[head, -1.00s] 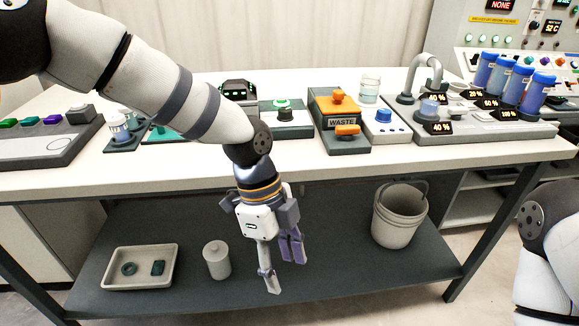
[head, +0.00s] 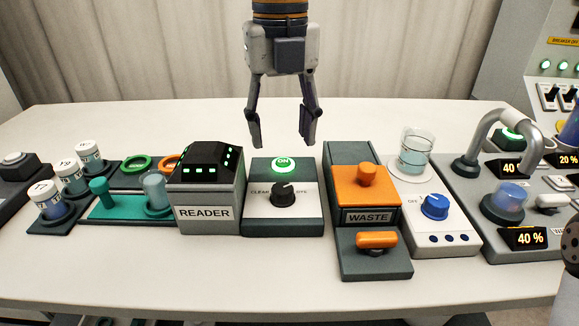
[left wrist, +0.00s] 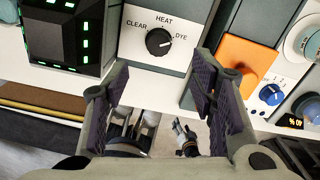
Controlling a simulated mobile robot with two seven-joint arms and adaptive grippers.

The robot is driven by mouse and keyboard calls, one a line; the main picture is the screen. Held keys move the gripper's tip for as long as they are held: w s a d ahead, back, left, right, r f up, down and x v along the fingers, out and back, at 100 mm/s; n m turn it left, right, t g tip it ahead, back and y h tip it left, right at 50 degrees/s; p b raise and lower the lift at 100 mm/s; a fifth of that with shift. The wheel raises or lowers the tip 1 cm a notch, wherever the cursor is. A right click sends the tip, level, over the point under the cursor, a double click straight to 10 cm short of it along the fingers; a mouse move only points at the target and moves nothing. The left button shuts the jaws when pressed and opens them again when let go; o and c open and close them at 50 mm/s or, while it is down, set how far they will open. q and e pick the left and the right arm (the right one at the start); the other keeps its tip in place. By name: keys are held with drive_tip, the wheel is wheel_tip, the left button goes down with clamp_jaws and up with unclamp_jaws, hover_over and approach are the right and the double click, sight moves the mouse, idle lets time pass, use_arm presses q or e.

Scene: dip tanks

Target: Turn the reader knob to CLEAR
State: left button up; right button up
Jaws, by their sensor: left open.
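The reader's knob (head: 284,193) is a black round dial on a white panel (head: 308,200) beside the box marked READER (head: 205,214). In the left wrist view the knob (left wrist: 159,41) sits under the labels CLEAR at left, HEAT at top and DYE at right. Its white mark seems to lie on the right side, toward DYE. A green lit ON button (head: 285,163) is behind it. My left gripper (head: 282,142) points down above the panel, open and empty, its fingers apart and not touching the knob.
The orange WASTE unit (head: 365,190) stands close to the right of the panel, with an orange handle (head: 376,239) in front. Further right are a blue knob (head: 434,206) and a glass beaker (head: 415,150). Labelled vials (head: 70,178) stand at left. The table's front strip is clear.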

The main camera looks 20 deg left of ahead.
sight(282, 188)
use_arm(q)
drive_tip(key=f, duration=1)
drive_tip(key=shift+s+f, duration=0.2)
drive_tip(key=c, duration=1.1)
